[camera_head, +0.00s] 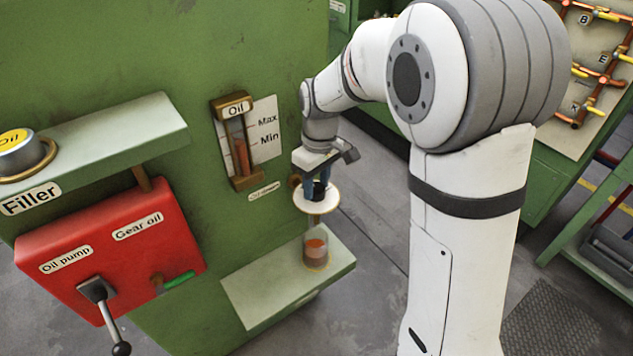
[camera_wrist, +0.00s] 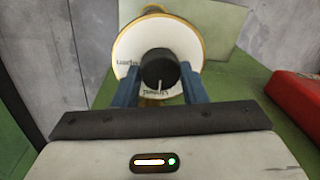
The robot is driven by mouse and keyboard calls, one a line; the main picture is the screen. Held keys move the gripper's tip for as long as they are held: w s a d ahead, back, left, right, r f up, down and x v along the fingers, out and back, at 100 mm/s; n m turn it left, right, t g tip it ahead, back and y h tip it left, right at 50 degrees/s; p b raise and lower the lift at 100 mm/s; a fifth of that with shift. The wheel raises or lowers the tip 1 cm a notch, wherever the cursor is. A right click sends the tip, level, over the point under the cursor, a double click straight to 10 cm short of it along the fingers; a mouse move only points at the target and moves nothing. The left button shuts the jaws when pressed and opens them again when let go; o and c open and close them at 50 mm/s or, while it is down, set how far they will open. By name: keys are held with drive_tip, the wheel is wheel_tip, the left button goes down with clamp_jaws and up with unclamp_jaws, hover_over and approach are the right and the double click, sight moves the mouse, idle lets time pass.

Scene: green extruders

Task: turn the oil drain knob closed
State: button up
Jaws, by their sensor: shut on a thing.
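The oil drain knob (camera_wrist: 159,70) is black with a white pointer line and sits on a round white dial with a gold rim (camera_wrist: 190,42). In the wrist view the pointer line faces the lower edge of the dial, near a printed word that is partly hidden. My gripper (camera_wrist: 160,80) is shut on the knob, with one blue finger on each side. In the head view my gripper (camera_head: 318,188) reaches down to the white dial (camera_head: 316,204), and the knob is mostly hidden between the fingers. A label beside it is too small to read surely.
A glass vessel with orange liquid (camera_head: 316,247) stands below the dial on a pale green shelf (camera_head: 262,287). An oil level gauge (camera_head: 237,150) is on the green wall above. A red box (camera_head: 70,245) with a lever is at left.

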sight(318, 186)
drive_tip(key=o, duration=1)
drive_tip(key=shift+c, duration=0.2)
drive_tip(key=shift+r, duration=0.1)
drive_tip(key=r, duration=0.7)
drive_tip(key=shift+w+d+r, duration=0.15)
drive_tip(key=shift+w+r, duration=0.05)
drive_tip(key=shift+r, duration=0.1)
drive_tip(key=shift+s, duration=0.1)
drive_tip(key=s+d+r+m+t+p, duration=0.1)
drive_tip(key=s+d+m, duration=0.3)
drive_tip(key=s, duration=0.5)
drive_tip(key=s+d+r+m+t+p, duration=0.1)
drive_tip(key=s+d+m+t, duration=0.1)
drive_tip(key=s+d+m, duration=0.3)
drive_tip(key=s+d, duration=0.4)
drive_tip(key=s, duration=0.1)
drive_tip(key=shift+s+d+h+p, duration=0.2)
drive_tip(key=shift+h+p, duration=0.1)
drive_tip(key=shift+p, duration=0.1)
